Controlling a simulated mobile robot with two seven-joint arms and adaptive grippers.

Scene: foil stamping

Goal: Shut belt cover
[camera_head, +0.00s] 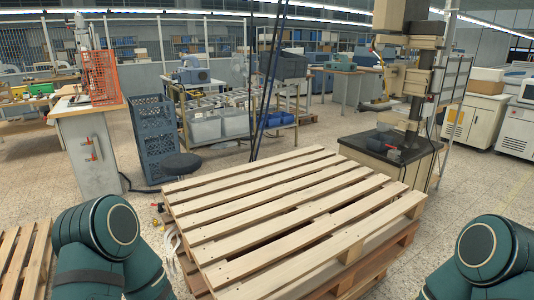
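I cannot make out a belt cover for certain. A tall column machine (407,85) stands at the right on a dark-topped base, and its upper end is cut off by the top of the picture. A smaller machine (82,38) stands at the left, partly behind an orange mesh guard (101,77). Whether either one carries the cover, open or shut, cannot be told. Only teal links of my two arms show at the lower left and lower right. Both grippers are out of view.
Stacked wooden pallets (285,215) fill the floor ahead, between me and the column machine. Another pallet (22,255) lies at the lower left. A blue crate stack (154,140), a black stool (182,165) and a cart with grey bins (237,121) stand beyond. Open floor shows at the right.

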